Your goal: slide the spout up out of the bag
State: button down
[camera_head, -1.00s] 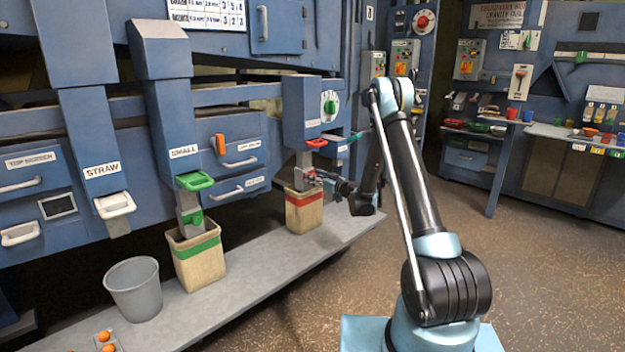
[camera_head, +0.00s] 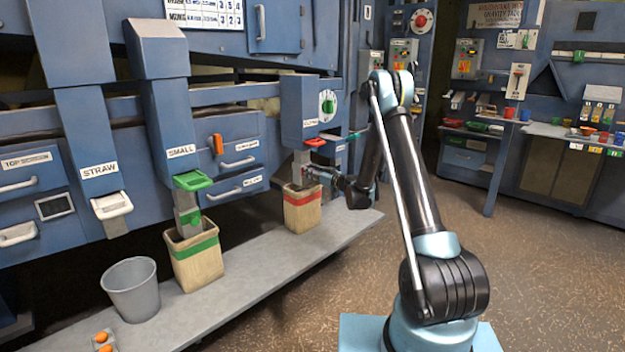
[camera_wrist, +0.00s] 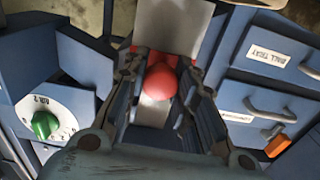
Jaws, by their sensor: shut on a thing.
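The grey spout (camera_head: 301,158) hangs below the right-hand chute with the red handle (camera_head: 315,142). My gripper (camera_head: 312,174) is at the spout, just above the bag's rim. In the wrist view my gripper (camera_wrist: 160,88) is shut on the spout's red knob (camera_wrist: 159,80), which sits between the two fingers. The grey plate of the spout (camera_wrist: 175,25) shows behind it. The bag is not clear in the wrist view.
A grey bucket (camera_head: 132,290) is further left. All stand on a grey ledge (camera_head: 255,262). Drawers with handles (camera_head: 240,160) lie beside the chute.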

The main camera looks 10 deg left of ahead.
aim_at(306, 154)
notch_tip(306, 154, up, 7)
jog(key=shift+w+r, duration=0.15)
jog(key=shift+r, duration=0.05)
dwell(0.3)
jog(key=c, duration=1.3)
grip_release()
jog(key=shift+r, duration=0.15)
jog(key=shift+s+d, duration=0.25)
jog(key=shift+v, duration=5.7)
